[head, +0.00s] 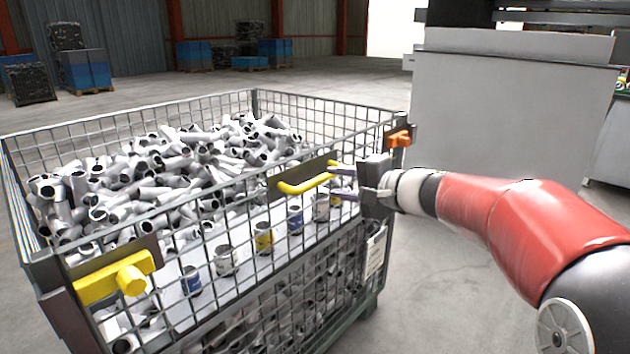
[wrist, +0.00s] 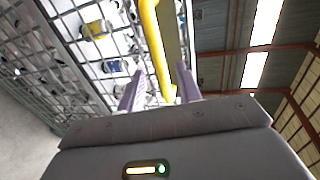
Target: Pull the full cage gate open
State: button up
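The wire cage (head: 175,104) is filled with grey metal pipe pieces. Its front mesh gate (head: 215,240) stands upright and looks closed. A yellow bar handle (head: 300,186) is fixed to a dark plate on the gate's upper part, and it also shows in the wrist view (wrist: 152,40). My gripper (head: 341,181) is at the handle's right end with its fingers apart. In the wrist view the fingers (wrist: 160,78) lie on either side of the handle's end, with visible gaps; contact cannot be told. A yellow latch (head: 115,279) sits at the gate's left end.
An orange latch (head: 398,138) is at the cage's right corner. Several small cans (head: 263,238) show behind the mesh. A large grey machine (head: 505,115) stands behind at right. Blue crates (head: 85,70) are far back. Floor to the right of the cage is clear.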

aim_at(322, 181)
jog(key=x, duration=0.6)
jog(key=shift+p, duration=0.4)
jog(key=shift+c, duration=0.4)
grip_shut()
